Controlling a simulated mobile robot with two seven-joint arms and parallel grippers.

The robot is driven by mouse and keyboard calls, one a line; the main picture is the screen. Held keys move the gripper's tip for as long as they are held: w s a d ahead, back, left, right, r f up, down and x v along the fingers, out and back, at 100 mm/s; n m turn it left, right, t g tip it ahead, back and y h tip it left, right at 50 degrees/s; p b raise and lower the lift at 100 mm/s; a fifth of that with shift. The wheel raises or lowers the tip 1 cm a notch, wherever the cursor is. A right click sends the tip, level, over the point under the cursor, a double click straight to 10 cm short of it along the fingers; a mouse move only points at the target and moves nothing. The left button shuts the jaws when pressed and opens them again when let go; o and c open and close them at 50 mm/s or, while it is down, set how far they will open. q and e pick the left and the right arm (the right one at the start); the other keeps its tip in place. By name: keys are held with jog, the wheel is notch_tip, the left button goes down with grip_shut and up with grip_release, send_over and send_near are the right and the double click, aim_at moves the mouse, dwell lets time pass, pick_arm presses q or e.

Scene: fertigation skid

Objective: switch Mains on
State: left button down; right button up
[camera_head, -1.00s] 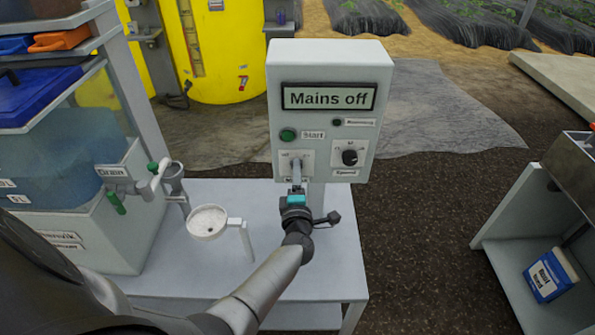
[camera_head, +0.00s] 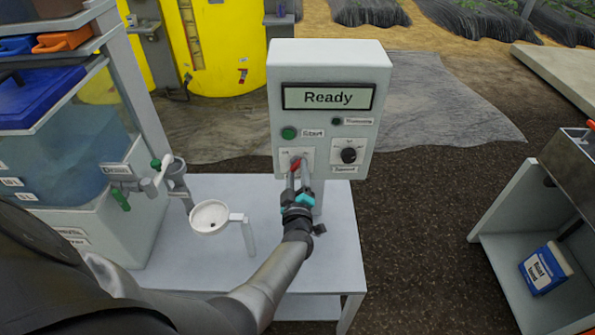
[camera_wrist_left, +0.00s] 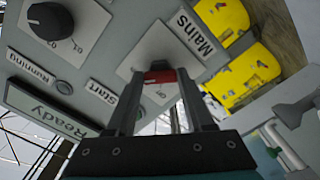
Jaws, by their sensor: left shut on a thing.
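The control box (camera_head: 325,225) has a display (camera_head: 328,97) that reads "Ready". The Mains switch, a red handle (camera_head: 296,164) on a pale plate, sits at the lower left of the box's front. My left gripper (camera_head: 298,178) reaches up to it from below. In the left wrist view the red handle (camera_wrist_left: 160,76) lies between the two fingers of the left gripper (camera_wrist_left: 158,82), which is shut on it. The "Mains" label (camera_wrist_left: 195,33) shows beside the plate. The fingers hide part of the handle and plate. My right gripper is not in view.
The green Start button (camera_head: 289,133) and the speed knob (camera_head: 349,155) are close by on the box. A white strainer cup (camera_head: 209,217) stands on the white table (camera_head: 225,270). A drain valve (camera_head: 157,178) is at the left.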

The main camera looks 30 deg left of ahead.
pick_arm(q)
jog(key=shift+m, duration=0.5)
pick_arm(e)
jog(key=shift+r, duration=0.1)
pick_arm(q)
jog(key=shift+c, duration=1.4)
grip_release()
